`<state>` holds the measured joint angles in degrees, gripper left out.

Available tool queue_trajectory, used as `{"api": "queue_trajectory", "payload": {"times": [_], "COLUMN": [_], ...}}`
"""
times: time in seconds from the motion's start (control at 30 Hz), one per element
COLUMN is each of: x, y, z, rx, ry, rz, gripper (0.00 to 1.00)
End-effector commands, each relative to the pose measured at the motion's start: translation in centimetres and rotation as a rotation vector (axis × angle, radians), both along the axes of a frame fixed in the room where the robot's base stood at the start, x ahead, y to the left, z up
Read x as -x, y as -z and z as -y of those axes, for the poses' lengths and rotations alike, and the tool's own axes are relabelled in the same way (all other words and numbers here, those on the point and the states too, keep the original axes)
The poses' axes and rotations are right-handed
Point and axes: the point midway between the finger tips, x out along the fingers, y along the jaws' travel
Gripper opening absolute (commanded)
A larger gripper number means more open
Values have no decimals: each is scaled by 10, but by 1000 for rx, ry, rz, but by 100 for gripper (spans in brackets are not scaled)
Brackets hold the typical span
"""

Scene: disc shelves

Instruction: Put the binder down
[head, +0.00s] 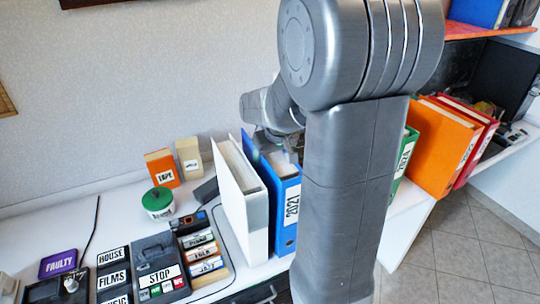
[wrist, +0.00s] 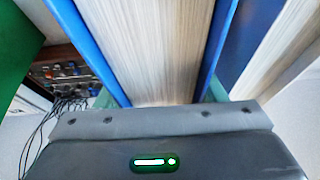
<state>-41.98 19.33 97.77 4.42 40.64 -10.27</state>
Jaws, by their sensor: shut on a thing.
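A green binder (head: 405,152), an orange binder (head: 442,150) and a red binder (head: 477,150) stand to the right.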

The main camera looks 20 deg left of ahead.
Motion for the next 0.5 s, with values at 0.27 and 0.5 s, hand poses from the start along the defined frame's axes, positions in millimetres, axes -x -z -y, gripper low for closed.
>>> {"api": "queue_trajectory", "payload": {"times": [0.27, 0.5], "x": [0, 0], "y": [0, 4], "z": [0, 0], "rx": [-1, 0], "ry": [-1, -1], "rz": [3, 0], "gripper": [0, 83]}}
